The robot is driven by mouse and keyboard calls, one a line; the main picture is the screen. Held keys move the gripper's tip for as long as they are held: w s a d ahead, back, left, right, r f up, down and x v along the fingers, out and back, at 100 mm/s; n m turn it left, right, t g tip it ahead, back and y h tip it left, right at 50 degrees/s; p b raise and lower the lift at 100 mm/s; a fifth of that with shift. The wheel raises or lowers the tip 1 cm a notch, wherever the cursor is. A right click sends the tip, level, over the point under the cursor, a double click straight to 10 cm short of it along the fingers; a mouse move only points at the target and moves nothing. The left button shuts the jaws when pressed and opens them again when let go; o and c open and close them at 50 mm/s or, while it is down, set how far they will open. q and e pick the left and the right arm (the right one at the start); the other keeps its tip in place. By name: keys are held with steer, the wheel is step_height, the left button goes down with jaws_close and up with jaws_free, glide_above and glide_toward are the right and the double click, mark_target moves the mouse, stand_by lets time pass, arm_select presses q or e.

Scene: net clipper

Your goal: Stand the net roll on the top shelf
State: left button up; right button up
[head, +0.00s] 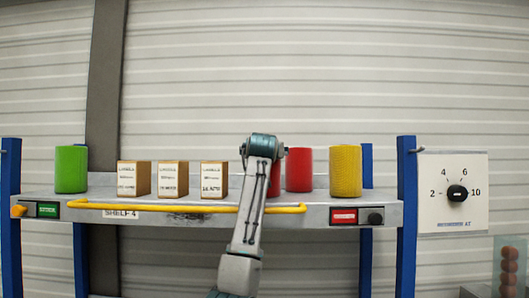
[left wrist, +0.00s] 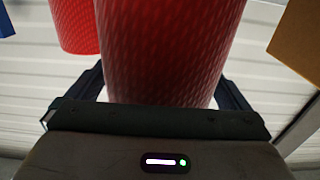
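Net-like rolls stand on the highest visible shelf (head: 310,212), labelled SHELF 4: a green roll (head: 71,169), a red roll (head: 298,170) and a yellow roll (head: 345,171). Another red roll (head: 275,178) is mostly hidden behind my arm in the head view. A textured red roll (left wrist: 160,45) fills the middle of the left wrist view, upright between the two dark fingers of my left gripper (left wrist: 160,88). The fingers lie close along both its sides; whether they press on it is unclear. The head view does not show this gripper's fingers. My right gripper is not in view.
Three labelled boxes (head: 173,179) stand left of my arm. A yellow rail (head: 160,207) runs along the shelf front, between a green panel (head: 48,209) and a red panel (head: 343,216). Blue posts (head: 407,200) flank the shelf. A dial (head: 457,193) is at right.

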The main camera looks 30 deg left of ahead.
arm_select(q)
steer(key=b+v, duration=0.8)
steer(key=v, duration=0.4)
steer(key=shift+r, duration=0.15)
